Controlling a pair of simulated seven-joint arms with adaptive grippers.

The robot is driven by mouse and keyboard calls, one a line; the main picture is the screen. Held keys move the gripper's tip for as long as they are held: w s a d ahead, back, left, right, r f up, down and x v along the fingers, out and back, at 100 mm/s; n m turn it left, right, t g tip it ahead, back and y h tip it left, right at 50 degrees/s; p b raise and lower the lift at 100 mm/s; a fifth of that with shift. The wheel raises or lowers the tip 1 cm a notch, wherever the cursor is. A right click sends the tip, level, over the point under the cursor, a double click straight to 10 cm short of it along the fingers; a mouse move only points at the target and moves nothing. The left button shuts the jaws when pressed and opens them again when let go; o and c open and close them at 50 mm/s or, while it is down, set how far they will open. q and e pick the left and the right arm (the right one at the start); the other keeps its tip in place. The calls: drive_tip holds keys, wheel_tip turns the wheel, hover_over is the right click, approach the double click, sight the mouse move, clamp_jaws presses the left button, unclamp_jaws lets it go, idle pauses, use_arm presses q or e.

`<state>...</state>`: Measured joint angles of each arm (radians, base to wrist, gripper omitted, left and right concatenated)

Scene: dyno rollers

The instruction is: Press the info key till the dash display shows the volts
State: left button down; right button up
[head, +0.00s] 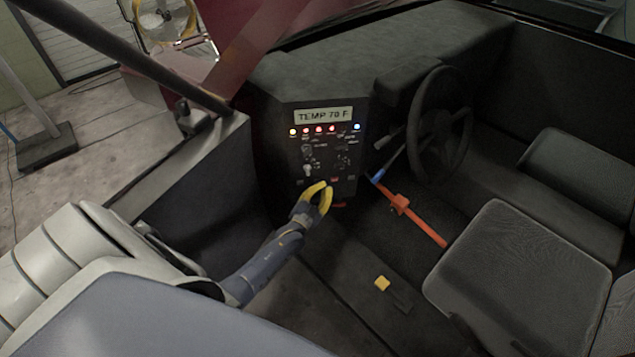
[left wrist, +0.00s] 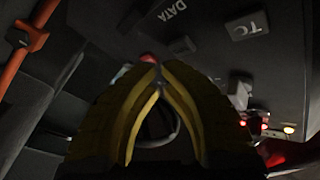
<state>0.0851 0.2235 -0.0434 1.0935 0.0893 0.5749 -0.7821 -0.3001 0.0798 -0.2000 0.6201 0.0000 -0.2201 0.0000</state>
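The dash display (head: 323,115) at the top of the console in the head view reads a temperature, about "TEMP 70 F"; the last digit is hard to read. The dash panel (head: 347,147) below it carries lights, knobs and small switches. My left gripper (head: 322,188), with yellow fingers, is at the lower part of this panel. In the left wrist view its fingertips (left wrist: 159,68) meet, with nothing seen between them. Labels "DATA" (left wrist: 168,11) and "TC" (left wrist: 248,27) show on the panel there. I cannot make out the info key. My right gripper is out of view.
A steering wheel (head: 443,122) stands right of the panel. An orange bar (head: 413,212) slants across the floor below it. A yellow-topped pedal or block (head: 382,284) is on the floor. A dark seat (head: 520,265) fills the right side.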

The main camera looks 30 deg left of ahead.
use_arm(q)
drive_tip(key=shift+w+a, duration=0.1)
drive_tip(key=shift+w, duration=0.05)
drive_tip(key=shift+w+a, duration=0.2)
drive_tip(key=shift+w+a, duration=0.25)
drive_tip(key=shift+w, duration=0.05)
idle(1.2)
drive_tip(key=shift+s+d, duration=0.1)
drive_tip(key=shift+s, duration=0.05)
drive_tip(key=shift+s+d, duration=0.45)
drive_tip(key=shift+s, duration=0.05)
drive_tip(key=shift+s+d, duration=1.65)
drive_tip(key=shift+s, duration=0.25)
